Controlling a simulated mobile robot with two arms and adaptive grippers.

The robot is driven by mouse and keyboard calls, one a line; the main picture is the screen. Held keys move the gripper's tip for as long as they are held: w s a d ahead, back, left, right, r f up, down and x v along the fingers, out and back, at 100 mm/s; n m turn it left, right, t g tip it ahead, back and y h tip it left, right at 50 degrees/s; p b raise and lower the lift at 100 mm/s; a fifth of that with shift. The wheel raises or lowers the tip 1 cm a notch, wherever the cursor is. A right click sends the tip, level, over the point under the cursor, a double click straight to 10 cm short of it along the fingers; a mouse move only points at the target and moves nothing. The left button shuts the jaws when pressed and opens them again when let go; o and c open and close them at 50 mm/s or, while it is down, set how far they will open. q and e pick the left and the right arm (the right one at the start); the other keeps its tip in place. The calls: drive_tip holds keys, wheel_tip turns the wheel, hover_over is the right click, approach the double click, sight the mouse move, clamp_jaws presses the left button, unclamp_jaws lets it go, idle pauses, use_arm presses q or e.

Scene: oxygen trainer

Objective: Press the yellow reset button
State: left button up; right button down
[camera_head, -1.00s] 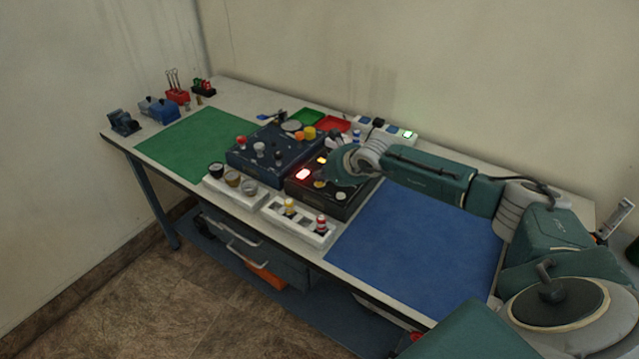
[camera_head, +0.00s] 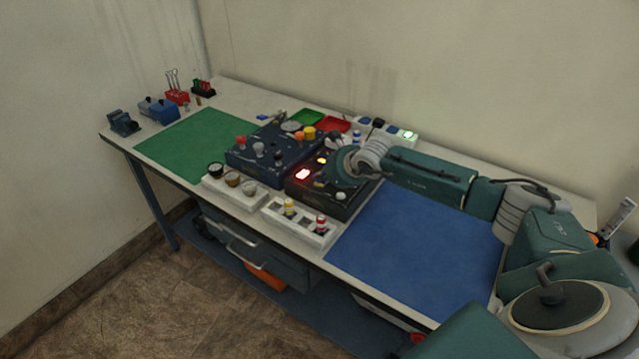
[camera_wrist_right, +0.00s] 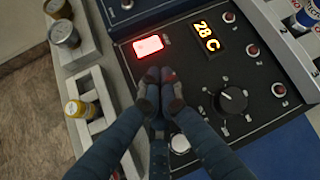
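A black control box (camera_head: 330,205) stands on the table. It has a lit red lamp (camera_head: 302,174), which also shows in the right wrist view (camera_wrist_right: 148,45). A small yellowish button (camera_head: 319,184) sits on the box between this lamp and a white button (camera_head: 340,196). In the right wrist view my right gripper (camera_wrist_right: 160,78) is over the box, fingertips together with nothing seen between them. They cover the spot between the lamp and the white button (camera_wrist_right: 180,144), so the yellowish button is hidden there. I cannot tell whether the tips touch it. My left gripper is not in view.
The box also carries a "28 C" display (camera_wrist_right: 205,38), a black knob (camera_wrist_right: 232,98) and small red buttons. A blue box with knobs (camera_head: 235,160) stands to its left. White holders with small bottles (camera_head: 300,228) stand in front. A blue mat (camera_head: 420,240) lies clear at right.

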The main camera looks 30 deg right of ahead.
sight(321, 185)
drive_tip(key=shift+r, duration=0.7)
drive_tip(key=shift+r+p, duration=1.4)
drive_tip(key=shift+r, duration=1.2)
drive_tip(key=shift+f, duration=0.1)
